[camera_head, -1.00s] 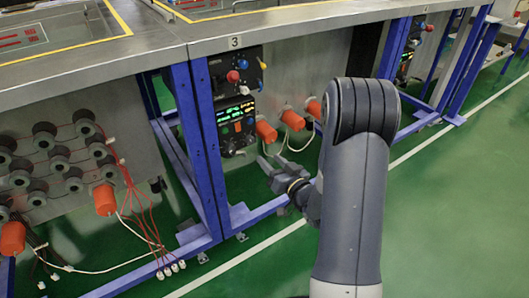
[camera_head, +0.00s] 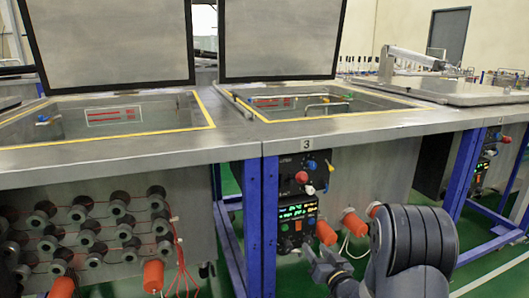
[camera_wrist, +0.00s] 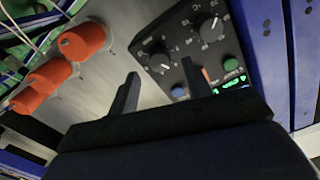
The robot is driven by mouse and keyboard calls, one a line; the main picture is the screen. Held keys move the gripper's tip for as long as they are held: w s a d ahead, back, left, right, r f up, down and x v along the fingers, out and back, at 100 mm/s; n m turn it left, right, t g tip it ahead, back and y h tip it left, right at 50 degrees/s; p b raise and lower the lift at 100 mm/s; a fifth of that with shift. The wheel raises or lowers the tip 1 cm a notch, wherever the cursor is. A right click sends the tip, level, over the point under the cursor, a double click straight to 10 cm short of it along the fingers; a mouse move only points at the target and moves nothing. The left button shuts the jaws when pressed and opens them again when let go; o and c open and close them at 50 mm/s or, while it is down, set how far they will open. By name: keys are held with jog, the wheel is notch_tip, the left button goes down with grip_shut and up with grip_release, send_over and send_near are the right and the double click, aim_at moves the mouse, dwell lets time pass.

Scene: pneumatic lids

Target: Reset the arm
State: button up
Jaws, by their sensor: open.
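My gripper (camera_head: 318,262) is low in the head view, just below and right of the control panel of station 3, partly hidden by my arm. In the wrist view my gripper (camera_wrist: 160,72) has its two dark fingers apart with nothing between them. Past the fingertips is the black panel (camera_wrist: 200,32) with two dials, a green button and a blue button. In the head view the upper panel (camera_head: 300,185) carries red and blue knobs, and the lower panel (camera_head: 290,242) has a lit green and yellow display.
Orange cylinders (camera_head: 327,232) stick out right of the panel; they also show at left in the wrist view (camera_wrist: 82,41). A blue post (camera_head: 269,215) stands left of the panel. Above is the metal bench edge (camera_head: 190,155), with two raised lids (camera_head: 282,35) over tanks.

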jog(key=x, duration=0.3)
jog(key=shift+s, duration=0.1)
jog(key=shift+s+n, duration=0.15)
jog(key=shift+n, duration=0.45)
